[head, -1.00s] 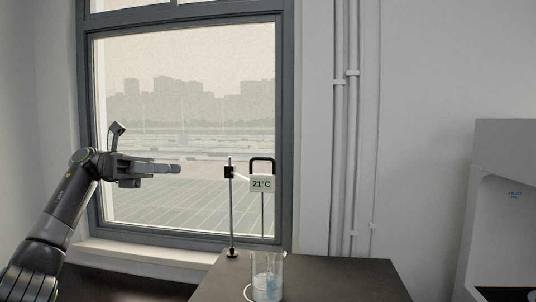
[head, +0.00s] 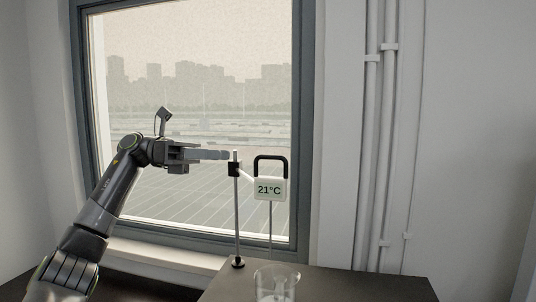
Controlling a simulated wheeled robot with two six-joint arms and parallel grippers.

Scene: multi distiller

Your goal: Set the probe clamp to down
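The probe clamp (head: 235,169) is a small black block high on a thin upright metal stand (head: 237,215). A white arm joins it to a white display box (head: 269,189) reading 21°C, with a black handle (head: 271,159) on top. A thin probe (head: 270,235) hangs below the box, above a glass beaker (head: 277,283). My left gripper (head: 224,154) points right, its fingertips level with the stand's top and just above and left of the clamp. Contact cannot be told. The fingers are seen side-on, so their gap is hidden. My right gripper is out of view.
The stand and beaker are on a dark table (head: 350,285), whose right part is bare. A window (head: 190,110) with a sill is behind. Pipes (head: 378,140) run up the wall at right.

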